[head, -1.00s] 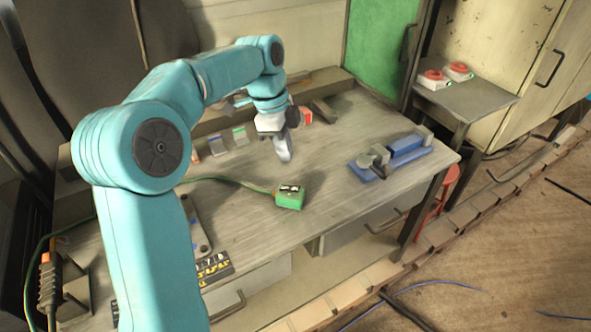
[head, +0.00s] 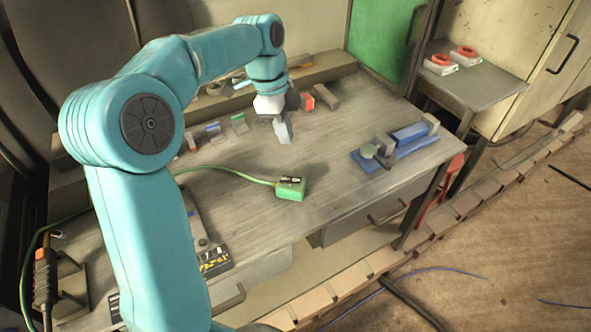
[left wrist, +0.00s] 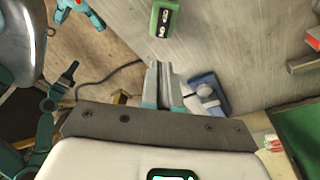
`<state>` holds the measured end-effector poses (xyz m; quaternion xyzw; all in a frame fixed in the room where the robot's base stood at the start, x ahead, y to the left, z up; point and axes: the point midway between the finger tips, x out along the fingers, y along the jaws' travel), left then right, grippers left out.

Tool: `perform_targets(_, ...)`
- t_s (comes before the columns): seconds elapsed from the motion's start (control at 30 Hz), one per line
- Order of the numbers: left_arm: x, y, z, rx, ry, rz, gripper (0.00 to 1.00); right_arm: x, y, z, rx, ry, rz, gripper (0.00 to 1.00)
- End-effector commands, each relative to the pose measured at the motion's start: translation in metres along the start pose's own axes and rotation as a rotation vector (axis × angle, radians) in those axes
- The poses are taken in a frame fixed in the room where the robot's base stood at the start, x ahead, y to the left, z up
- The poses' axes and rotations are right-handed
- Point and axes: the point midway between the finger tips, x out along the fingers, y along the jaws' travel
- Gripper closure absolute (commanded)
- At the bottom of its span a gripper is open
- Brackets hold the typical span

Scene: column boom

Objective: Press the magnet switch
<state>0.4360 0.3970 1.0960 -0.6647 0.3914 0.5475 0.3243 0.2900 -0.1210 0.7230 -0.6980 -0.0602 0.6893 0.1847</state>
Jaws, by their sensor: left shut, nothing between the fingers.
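A small green box (head: 290,189) with a dark switch on top and a green cable at its back sits on the workbench; I take it to be the magnet switch. It also shows in the left wrist view (left wrist: 164,19), at the top edge. My left gripper (head: 284,135) hangs over the bench, behind the box in the head view and apart from it. Its fingers (left wrist: 163,82) are shut, with nothing between them. My right gripper is not to be made out in either view.
A blue vise (head: 392,146) stands at the bench's right end. Small blocks (head: 239,123) and a red block (head: 308,102) lie along the back. Red buttons (head: 463,53) sit on a side shelf (head: 480,86). Bare bench surrounds the green box.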

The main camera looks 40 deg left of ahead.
Motion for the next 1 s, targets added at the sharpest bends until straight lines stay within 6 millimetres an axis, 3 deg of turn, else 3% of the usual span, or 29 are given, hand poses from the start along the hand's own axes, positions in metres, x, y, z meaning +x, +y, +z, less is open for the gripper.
perform_targets(0.5, 0.104, -0.003, 0.001, -0.001, -0.001, 0.006, 1.0, -0.004, -0.001, 0.0, 0.0, 0.0, 0.0, 0.57)
perform_targets(0.7, 0.124, -0.003, 0.001, -0.001, -0.001, 0.003, 1.0, -0.006, -0.002, 0.0, 0.0, 0.0, 0.0, 0.57)
perform_targets(1.0, 0.128, -0.004, 0.001, -0.001, 0.0, 0.001, 1.0, -0.006, -0.002, 0.0, 0.0, 0.0, 0.0, 0.57)
